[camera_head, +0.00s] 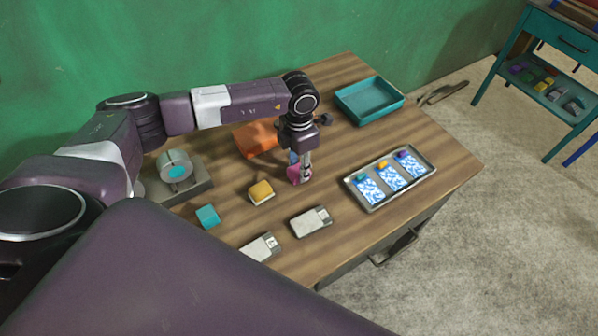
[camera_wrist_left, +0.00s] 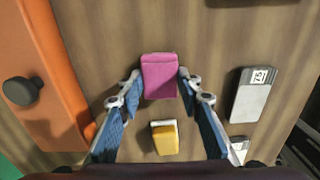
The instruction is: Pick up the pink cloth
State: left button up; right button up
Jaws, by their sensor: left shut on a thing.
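The pink cloth (camera_head: 294,174) is a small folded magenta piece near the middle of the wooden table. My left gripper (camera_head: 300,172) points down at it from above and is shut on it. In the left wrist view the pink cloth (camera_wrist_left: 160,76) sits between the two blue-padded fingers of the left gripper (camera_wrist_left: 161,84). I cannot tell whether the cloth still touches the table. My right gripper is not in view.
A yellow sponge (camera_head: 261,192), a teal cube (camera_head: 208,216) and two grey boxes (camera_head: 310,221) lie nearby. An orange object (camera_head: 257,137) lies behind the gripper. A metal tray (camera_head: 434,169) with patterned cards and a teal tray (camera_head: 369,121) are to the right.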

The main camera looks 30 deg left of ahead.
pick_arm(q)
jog(key=shift+r, duration=0.1)
jog(key=shift+w+r, duration=0.1)
jog(key=shift+r, duration=0.45)
notch_tip(320, 180, up, 19)
jog(key=b, duration=0.5)
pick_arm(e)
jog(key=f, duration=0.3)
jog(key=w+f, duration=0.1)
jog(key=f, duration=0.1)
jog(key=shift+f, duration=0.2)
pick_arm(q)
jog(key=shift+f, duration=0.1)
